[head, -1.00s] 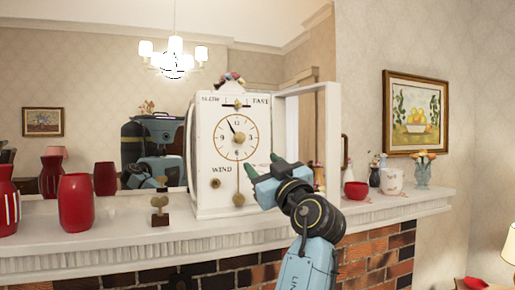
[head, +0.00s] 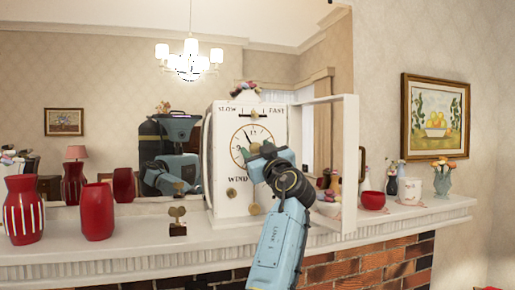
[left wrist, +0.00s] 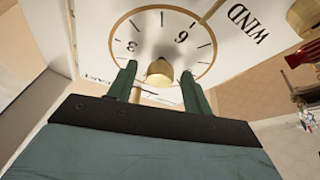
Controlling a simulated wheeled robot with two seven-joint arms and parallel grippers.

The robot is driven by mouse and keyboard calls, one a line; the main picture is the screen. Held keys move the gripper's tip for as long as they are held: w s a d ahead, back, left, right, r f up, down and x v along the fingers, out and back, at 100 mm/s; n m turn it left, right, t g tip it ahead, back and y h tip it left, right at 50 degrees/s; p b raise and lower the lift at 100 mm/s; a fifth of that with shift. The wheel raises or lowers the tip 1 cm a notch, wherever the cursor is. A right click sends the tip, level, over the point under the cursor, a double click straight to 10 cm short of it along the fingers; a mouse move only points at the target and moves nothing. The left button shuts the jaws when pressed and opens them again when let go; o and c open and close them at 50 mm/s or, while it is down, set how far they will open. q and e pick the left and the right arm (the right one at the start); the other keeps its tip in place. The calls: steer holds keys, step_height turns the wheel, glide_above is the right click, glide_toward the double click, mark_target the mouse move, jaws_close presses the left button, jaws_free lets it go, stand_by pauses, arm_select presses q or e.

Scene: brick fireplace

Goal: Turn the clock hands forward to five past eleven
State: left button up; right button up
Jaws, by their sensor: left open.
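The white clock (head: 222,160) stands on the mantel with its round dial facing me. In the head view a dark hand (head: 247,136) points up and slightly left; my gripper covers part of the dial. My left gripper (head: 262,151) is open in front of the dial's centre. In the left wrist view, the green fingertips (left wrist: 158,80) lie on either side of the round brass centre knob (left wrist: 160,72); I cannot tell whether they touch it. A thin hand shows beneath the knob there, partly hidden. My right gripper is not in view.
The clock's framed door (head: 352,165) stands open on the right, beside my left arm. A small brass key-like piece (head: 178,213) on a dark base stands left of the clock. Red vases (head: 98,212) are further left; a red bowl (head: 373,200) is right. A mirror is behind.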

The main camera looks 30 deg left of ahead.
arm_select(q)
steer(key=shift+a, duration=0.1)
steer(key=shift+c, duration=0.5)
steer(key=c, duration=0.9)
steer(key=shift+o, duration=0.2)
steer(key=shift+m+t, duration=0.6)
steer(key=shift+m, duration=0.2)
steer(key=shift+m+t+h, duration=0.4)
steer(key=shift+m+h, duration=0.2)
steer(key=shift+m, duration=0.6)
steer(key=shift+m+t+h+p, duration=0.45)
steer(key=shift+m+p, duration=0.2)
steer(key=shift+m, duration=0.45)
steer(key=shift+m+t+h+p, duration=0.4)
steer(key=shift+m+p, duration=0.25)
steer(key=shift+m, duration=0.45)
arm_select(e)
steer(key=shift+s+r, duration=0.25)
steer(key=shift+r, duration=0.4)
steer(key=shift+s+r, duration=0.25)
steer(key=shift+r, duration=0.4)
arm_select(q)
steer(key=o, duration=1)
steer(key=shift+c, duration=0.2)
